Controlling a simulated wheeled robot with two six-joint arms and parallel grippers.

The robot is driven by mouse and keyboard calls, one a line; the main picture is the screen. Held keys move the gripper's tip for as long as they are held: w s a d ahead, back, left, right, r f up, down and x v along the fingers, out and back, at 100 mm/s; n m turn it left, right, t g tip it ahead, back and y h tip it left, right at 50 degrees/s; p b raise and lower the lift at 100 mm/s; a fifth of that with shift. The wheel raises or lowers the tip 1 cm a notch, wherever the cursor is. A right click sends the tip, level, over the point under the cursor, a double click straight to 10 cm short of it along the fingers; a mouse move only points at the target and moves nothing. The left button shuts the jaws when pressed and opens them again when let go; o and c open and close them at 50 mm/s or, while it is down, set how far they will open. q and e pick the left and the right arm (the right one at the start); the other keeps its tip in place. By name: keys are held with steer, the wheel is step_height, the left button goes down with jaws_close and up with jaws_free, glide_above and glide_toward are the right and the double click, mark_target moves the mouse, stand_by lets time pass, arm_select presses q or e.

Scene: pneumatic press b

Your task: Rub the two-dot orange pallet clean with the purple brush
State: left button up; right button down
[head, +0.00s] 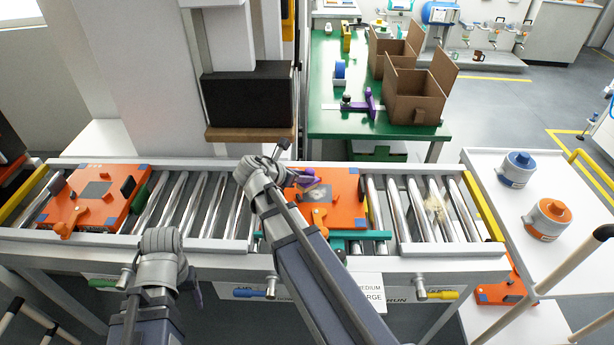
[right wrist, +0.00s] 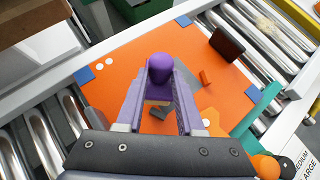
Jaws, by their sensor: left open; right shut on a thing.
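The orange pallet (head: 345,208) with blue corners lies on the roller conveyor. Two white dots show at its corner in the right wrist view (right wrist: 118,72). A grey-white smudge (head: 318,191) marks its face in the head view. My right gripper (head: 293,172) is over this pallet, shut on the purple brush (head: 306,179). The brush's round purple knob (right wrist: 160,68) sits between the fingers in the right wrist view. The bristles are hidden, so I cannot tell whether they touch the pallet. My left gripper (head: 192,287) is open and empty, in front of the conveyor.
Another orange pallet (head: 72,212) lies at the conveyor's left. A dark press block (head: 248,97) hangs behind the conveyor. A yellowish heap (head: 436,206) is on the right rollers. Cardboard boxes (head: 415,95) stand on the green table. A white side table (head: 510,220) holds two round parts.

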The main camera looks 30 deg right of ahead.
arm_select(q)
steer(key=shift+r, duration=0.1)
arm_select(e)
steer(key=shift+r, duration=0.1)
arm_select(q)
step_height(320, 180, up, 6)
steer(key=p, duration=0.6)
arm_select(e)
step_height(320, 180, up, 6)
steer(key=shift+f, duration=0.1)
arm_select(q)
step_height(320, 180, up, 7)
steer(key=p, duration=0.7)
arm_select(e)
step_height(320, 180, up, 7)
arm_select(q)
steer(key=shift+c, duration=0.3)
